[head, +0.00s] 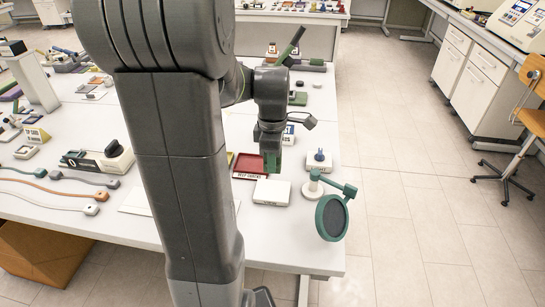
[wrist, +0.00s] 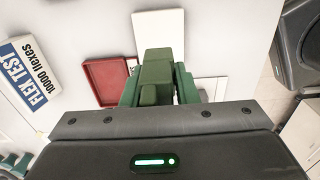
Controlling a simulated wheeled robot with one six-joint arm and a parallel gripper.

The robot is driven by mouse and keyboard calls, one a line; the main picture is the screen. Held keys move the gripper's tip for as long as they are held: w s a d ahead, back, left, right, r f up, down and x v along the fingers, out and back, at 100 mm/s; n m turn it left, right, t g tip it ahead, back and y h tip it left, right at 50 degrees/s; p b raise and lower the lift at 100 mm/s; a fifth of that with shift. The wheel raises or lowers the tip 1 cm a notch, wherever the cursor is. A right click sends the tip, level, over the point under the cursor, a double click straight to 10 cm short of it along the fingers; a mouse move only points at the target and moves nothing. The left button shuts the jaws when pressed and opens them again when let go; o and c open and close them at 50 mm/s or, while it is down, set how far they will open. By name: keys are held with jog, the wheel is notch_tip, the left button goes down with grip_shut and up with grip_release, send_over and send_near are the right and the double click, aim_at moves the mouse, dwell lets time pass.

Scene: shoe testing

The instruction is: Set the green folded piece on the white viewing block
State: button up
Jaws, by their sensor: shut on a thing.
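The green folded piece (wrist: 156,72) is between the green fingers of my gripper (wrist: 157,92) in the wrist view. In the head view my gripper (head: 272,158) points down with green at its tip, close above the white viewing block (head: 272,193). The block's top looks bare. I cannot tell how wide the gap is between piece and block.
A red tray (head: 249,164) with a label stands left of the gripper. A green-rimmed magnifier (head: 332,217) on a white base stands at right, near the table edge. A flex test sign (wrist: 30,77) lies left.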

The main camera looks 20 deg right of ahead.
jog(key=shift+f+b, duration=1.9)
jog(key=shift+f, duration=0.95)
jog(key=shift+f+b, duration=0.5)
jog(key=shift+f, duration=0.6)
jog(key=o, duration=1)
jog(key=shift+r, duration=0.1)
notch_tip(320, 180, up, 14)
jog(key=shift+f+p, duration=0.15)
jog(key=shift+p, duration=0.15)
jog(key=shift+f, duration=0.15)
